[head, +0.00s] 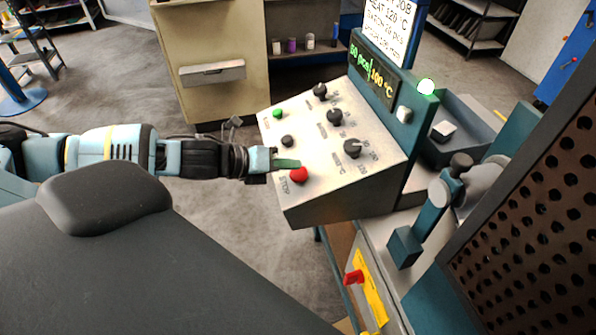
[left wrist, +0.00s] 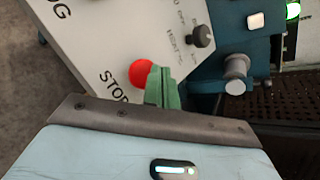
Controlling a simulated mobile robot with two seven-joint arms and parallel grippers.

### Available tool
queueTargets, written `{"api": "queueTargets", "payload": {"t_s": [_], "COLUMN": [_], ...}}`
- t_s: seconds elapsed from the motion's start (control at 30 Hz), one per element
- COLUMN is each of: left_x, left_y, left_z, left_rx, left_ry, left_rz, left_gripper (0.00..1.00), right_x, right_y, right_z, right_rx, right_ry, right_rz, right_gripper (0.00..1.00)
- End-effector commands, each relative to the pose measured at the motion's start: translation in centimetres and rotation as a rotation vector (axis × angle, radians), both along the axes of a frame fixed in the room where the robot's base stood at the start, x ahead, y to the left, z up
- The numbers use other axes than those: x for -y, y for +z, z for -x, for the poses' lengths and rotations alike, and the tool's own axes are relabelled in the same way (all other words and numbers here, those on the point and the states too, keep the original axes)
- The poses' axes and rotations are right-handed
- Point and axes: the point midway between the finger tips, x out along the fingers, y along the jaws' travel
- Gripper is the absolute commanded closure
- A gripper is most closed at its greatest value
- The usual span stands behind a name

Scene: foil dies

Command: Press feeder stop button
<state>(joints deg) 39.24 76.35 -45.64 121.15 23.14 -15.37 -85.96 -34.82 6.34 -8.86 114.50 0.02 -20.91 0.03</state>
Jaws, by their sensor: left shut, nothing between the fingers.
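The red stop button (head: 299,175) sits on the sloped grey control panel (head: 300,205), beside the printed word STOP. My left gripper (head: 287,163) comes in from the left, shut and empty, with its green fingertips right beside the button. In the left wrist view the red button (left wrist: 140,73) shows just left of the shut green fingers (left wrist: 163,85), which cover part of its edge. I cannot tell whether the fingertips touch the button. My right gripper is not in view.
The panel also carries a green button (head: 278,113), a small black button (head: 287,141) and black knobs (head: 353,148). A red lever (head: 354,277) sits lower down. Floor is open left of the panel.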

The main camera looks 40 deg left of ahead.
Motion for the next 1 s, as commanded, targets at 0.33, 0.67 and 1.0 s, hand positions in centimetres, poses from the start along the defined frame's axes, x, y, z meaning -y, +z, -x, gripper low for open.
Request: {"api": "queueTargets", "payload": {"t_s": [0.33,0.67,1.0], "left_x": [0.00,-0.01,0.02], "left_y": [0.01,0.00,-0.16], "left_z": [-0.01,-0.01,-0.04], "left_rx": [0.000,0.000,0.000], "left_ry": [0.000,0.000,0.000], "left_rz": [0.000,0.000,0.000], "left_gripper": [1.00,1.00,1.00], "right_x": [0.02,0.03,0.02], "right_y": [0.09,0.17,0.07], "right_z": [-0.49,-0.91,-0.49], "right_rx": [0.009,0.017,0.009], "right_ry": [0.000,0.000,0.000], "right_rz": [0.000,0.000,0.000], "right_gripper": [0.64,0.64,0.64]}}
